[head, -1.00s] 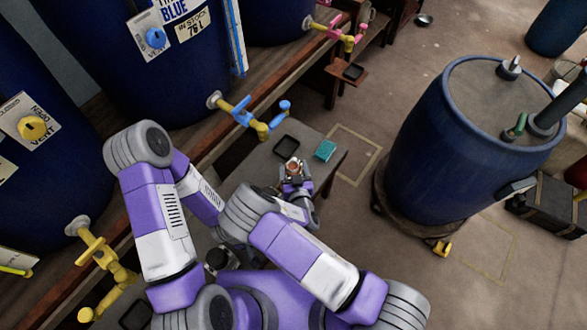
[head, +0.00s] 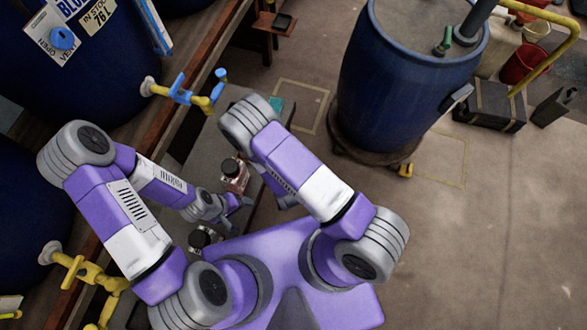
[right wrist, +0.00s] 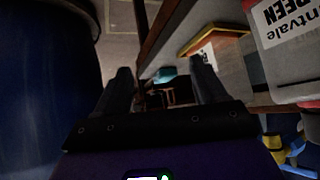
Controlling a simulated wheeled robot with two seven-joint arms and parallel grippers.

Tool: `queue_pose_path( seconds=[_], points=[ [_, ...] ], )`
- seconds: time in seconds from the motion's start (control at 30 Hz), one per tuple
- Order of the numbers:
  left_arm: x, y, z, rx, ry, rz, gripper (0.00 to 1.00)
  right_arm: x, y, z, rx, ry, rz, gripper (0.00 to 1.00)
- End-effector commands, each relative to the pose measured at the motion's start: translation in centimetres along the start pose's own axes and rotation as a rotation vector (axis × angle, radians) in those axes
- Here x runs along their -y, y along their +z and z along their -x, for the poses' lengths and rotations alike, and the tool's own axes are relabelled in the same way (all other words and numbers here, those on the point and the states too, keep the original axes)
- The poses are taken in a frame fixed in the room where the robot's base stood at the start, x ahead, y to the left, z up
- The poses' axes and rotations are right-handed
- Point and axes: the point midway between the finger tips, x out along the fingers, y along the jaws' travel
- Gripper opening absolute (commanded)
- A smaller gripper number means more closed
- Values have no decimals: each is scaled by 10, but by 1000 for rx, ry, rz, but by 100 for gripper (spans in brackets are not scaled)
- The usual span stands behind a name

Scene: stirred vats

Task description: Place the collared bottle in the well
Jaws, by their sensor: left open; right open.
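A bottle (head: 235,180) with a dark top and pinkish body stands on the grey table, between my arms in the head view. A second dark-capped item (head: 203,238) is nearer to me, partly hidden by my left arm. I cannot tell which one has the collar. My left gripper (head: 238,206) is open just on the near side of the pinkish bottle; I see no hold on it. My right gripper (right wrist: 162,90) is open and empty in its wrist view; in the head view my right arm mostly hides it. I cannot make out the well.
A teal block (head: 275,105) lies at the far end of the grey table (head: 212,145). Blue vats with a blue-handled tap (head: 185,95) and a yellow tap (head: 80,267) line the left. A large blue drum (head: 385,85) stands at the right. The floor at lower right is clear.

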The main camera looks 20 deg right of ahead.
Motion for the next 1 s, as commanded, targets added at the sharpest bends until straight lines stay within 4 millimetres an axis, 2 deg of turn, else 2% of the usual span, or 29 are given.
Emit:
queue_pose_path(
  seconds=[0.03,0.2,0.4,0.5,0.63,1.0],
  points=[
    [0,0,0,0,0,0,82,-10,12,3,104,17,-53,71],
    [0,0,0,0,0,0,82,-21,47,27,431,-24,-156,71],
    [0,0,0,0,0,0,82,-26,56,66,676,-155,-212,71],
    [0,0,0,0,0,0,82,-29,56,80,738,-208,-214,71],
    [0,0,0,0,0,0,82,-31,55,90,776,-246,-209,71],
    [-1,0,2,0,0,0,82,-32,54,94,784,-252,-207,71]
  ],
)
